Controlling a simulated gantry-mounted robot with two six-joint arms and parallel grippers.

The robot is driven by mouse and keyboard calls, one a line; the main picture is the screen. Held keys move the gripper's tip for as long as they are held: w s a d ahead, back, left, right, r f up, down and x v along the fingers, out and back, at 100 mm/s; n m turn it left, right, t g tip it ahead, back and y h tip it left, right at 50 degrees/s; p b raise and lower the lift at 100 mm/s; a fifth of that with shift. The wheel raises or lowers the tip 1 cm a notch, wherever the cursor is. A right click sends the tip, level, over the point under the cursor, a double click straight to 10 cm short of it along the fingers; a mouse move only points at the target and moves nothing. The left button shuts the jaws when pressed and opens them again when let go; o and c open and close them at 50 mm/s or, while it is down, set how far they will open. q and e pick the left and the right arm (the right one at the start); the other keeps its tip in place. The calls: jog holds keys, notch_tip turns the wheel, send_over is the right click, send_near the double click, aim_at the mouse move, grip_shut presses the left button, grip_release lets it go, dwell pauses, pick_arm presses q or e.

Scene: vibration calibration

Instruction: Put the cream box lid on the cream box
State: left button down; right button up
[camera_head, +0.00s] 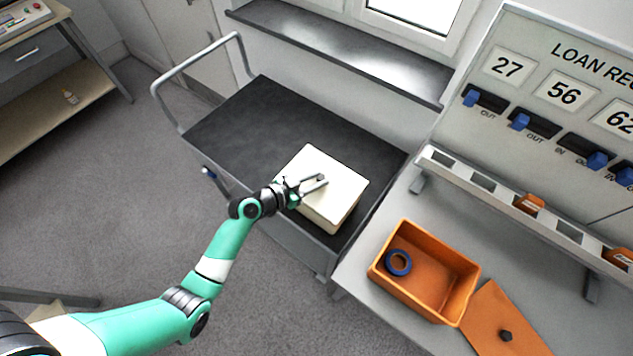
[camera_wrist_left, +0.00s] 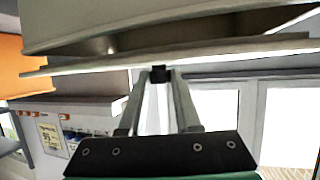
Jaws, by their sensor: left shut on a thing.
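The cream box (camera_head: 347,216) stands on the dark cart top near its right end. The cream box lid (camera_head: 322,160) covers it from above in the head view. My left gripper (camera_head: 321,182) is over the lid, shut on its small black knob (camera_wrist_left: 160,74). In the left wrist view, the lid (camera_wrist_left: 90,66) shows as a thin plate along the cream box (camera_wrist_left: 70,22), with a dark gap between them. The lid looks slightly apart from the box or tilted; whether any edge touches is unclear. My right gripper is not in view.
The cart (camera_head: 245,120) has free dark surface left of and behind the box. On the grey table at right are an orange box (camera_head: 435,270) holding a blue ring (camera_head: 398,262) and an orange lid (camera_head: 495,325). A panel with numbers (camera_head: 565,95) stands behind.

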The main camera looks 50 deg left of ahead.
pick_arm(q)
jog(key=shift+f, duration=0.2)
jog(key=shift+f+b, duration=0.6)
jog(key=c, duration=0.6)
grip_release()
jog(key=shift+r, duration=0.1)
jog(key=shift+r+p, duration=0.3)
jog(key=shift+p, duration=0.15)
jog(key=shift+r+p, duration=0.5)
jog(key=shift+p, duration=0.1)
jog(key=p+v, duration=0.1)
jog(key=v, duration=1)
jog(key=shift+s+f+p, duration=0.15)
jog(key=shift+s+p, duration=0.15)
jog(key=shift+s, duration=0.2)
